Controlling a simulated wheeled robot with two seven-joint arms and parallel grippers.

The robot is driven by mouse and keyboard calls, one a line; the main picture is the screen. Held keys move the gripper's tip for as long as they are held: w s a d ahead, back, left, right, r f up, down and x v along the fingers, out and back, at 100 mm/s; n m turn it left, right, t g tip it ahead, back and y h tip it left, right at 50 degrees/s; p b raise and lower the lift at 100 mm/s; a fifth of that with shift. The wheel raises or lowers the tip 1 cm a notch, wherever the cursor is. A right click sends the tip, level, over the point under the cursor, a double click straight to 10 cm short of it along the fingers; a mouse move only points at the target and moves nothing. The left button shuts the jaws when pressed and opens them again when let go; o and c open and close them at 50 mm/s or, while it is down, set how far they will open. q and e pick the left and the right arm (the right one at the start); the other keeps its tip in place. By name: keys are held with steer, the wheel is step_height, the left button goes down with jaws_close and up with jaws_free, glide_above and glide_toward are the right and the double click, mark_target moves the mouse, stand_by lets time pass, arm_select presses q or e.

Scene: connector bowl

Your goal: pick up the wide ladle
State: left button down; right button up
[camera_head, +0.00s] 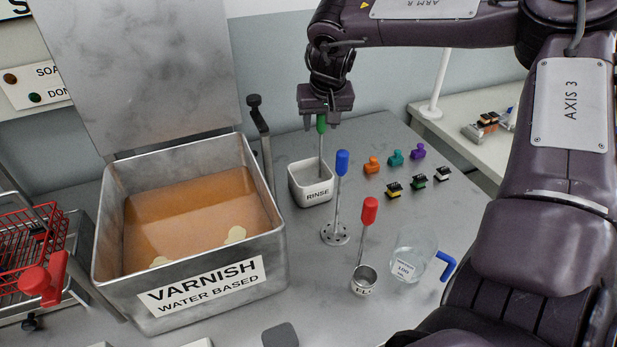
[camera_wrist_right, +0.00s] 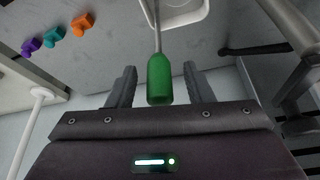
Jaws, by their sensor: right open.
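Three red-, blue- and green-handled tools stand on the grey bench. The green-handled one (camera_head: 321,125) stands in the white RINSE box (camera_head: 311,190), its lower end hidden, so I cannot tell its shape. My right gripper (camera_head: 321,122) is above the box, open, with the green handle (camera_wrist_right: 159,80) between its fingers (camera_wrist_right: 159,82) in the right wrist view; I cannot tell if they touch it. The blue-handled tool (camera_head: 342,163) ends in a perforated disc. The red-handled one (camera_head: 369,210) leans in a small metal cup shape (camera_head: 364,281). My left gripper is not in view.
The open VARNISH tank (camera_head: 220,290) with orange liquid stands left, its lid raised behind. A red wire basket (camera_head: 35,250) is at far left. A glass jug (camera_head: 413,258) with a blue handle is front right. Several small connectors (camera_head: 396,158) lie right of the box.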

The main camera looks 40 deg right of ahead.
steer(key=shift+w+d+f, duration=0.1)
steer(key=shift+f, duration=0.25)
steer(key=c, duration=1)
jaws_close()
steer(key=shift+r, duration=0.2)
